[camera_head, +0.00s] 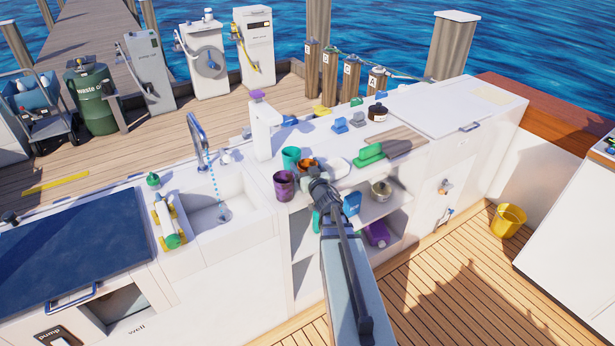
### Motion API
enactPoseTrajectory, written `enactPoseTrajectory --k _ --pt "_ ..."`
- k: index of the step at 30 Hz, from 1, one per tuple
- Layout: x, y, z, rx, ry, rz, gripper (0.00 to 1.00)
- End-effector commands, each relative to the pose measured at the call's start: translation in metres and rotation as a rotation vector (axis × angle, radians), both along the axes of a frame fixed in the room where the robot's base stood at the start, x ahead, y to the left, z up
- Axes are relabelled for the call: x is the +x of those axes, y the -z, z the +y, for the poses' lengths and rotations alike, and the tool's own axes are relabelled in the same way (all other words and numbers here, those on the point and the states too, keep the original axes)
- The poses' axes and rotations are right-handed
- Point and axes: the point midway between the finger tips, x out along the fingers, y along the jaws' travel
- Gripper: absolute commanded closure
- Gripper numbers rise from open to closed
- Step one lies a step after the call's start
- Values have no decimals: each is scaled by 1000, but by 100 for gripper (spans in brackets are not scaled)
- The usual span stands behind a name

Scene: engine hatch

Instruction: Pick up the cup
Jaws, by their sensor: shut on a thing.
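A purple cup (284,186) is upright at the front edge of the white counter, just right of the sink. My gripper (300,181) reaches in from the right and is shut at the side of the purple cup. The fingertips are small and partly hidden by my wrist. I cannot tell whether the cup touches the counter or hangs just above it. A green cup (291,158) stands behind it on the counter. An orange-brown round thing (306,165) sits close behind my gripper, partly covered.
A sink (222,190) with running water lies to the left. A white post (264,130) rises behind the cups. Green, blue and grey items crowd the counter to the right. An open shelf (385,208) below holds a pot. A yellow bucket (508,220) stands on the deck.

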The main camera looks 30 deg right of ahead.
Motion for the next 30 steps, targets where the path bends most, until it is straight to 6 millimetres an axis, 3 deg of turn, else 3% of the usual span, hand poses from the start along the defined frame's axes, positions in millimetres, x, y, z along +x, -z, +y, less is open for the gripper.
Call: enactPoseTrajectory --k 11,30 --pt "0 -10 0 0 0 -2 54" --pt "0 -89 0 -1 -1 -2 54"
